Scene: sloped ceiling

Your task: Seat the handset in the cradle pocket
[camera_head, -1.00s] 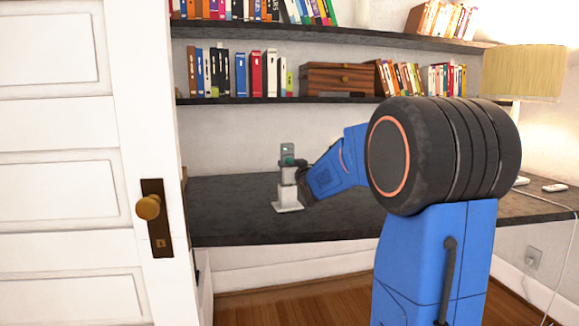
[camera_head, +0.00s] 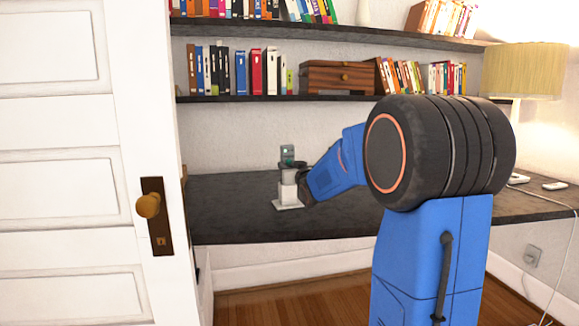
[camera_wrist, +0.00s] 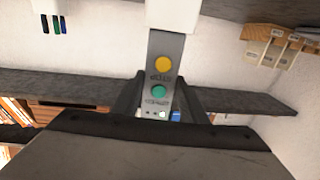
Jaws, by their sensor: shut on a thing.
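The handset (camera_head: 287,151) is a slim grey-green bar standing upright above the desk. In the wrist view the grey handset (camera_wrist: 162,48) shows a yellow and a green round button. My gripper (camera_head: 292,167) is shut on it, with a dark finger on either side in the wrist view (camera_wrist: 159,84). The white cradle (camera_head: 288,194) stands on the desk directly below the gripper, on a flat base plate. In the wrist view the handset's far end meets the white cradle (camera_wrist: 168,14). The pocket is hidden, so I cannot tell how deep the end sits.
The dark desk (camera_head: 235,210) is clear around the cradle. Shelves with books (camera_head: 255,75) and a wooden box (camera_head: 338,77) hang above. A white door (camera_head: 65,130) stands at the left. A lamp (camera_head: 522,72) and small white items (camera_head: 554,186) are at the right.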

